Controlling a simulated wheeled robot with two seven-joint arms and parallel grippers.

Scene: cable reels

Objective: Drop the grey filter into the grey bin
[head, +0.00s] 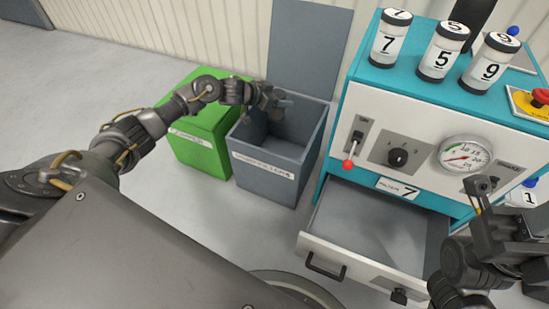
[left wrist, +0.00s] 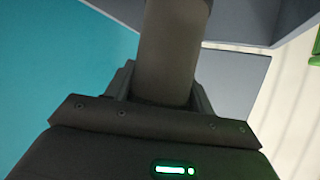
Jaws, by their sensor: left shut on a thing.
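The grey bin (head: 268,165) stands on the floor with its lid (head: 308,48) raised behind it and its inside in view. My left gripper (head: 272,99) is above the bin's opening, near its rear left part. In the left wrist view it is shut on the dark grey, cylindrical filter (left wrist: 170,50), whose far end is cut off by the picture edge. In the head view the filter is small and hard to tell from the fingers. My right gripper (head: 482,200) is at the right, in front of the machine; its finger gap is unclear.
A green bin (head: 204,135) with a shut lid stands directly left of the grey bin. To the right is a teal and white machine (head: 440,125) with a gauge, a red-tipped lever and an open, empty-looking drawer (head: 370,235). Several numbered canisters (head: 442,55) stand on top.

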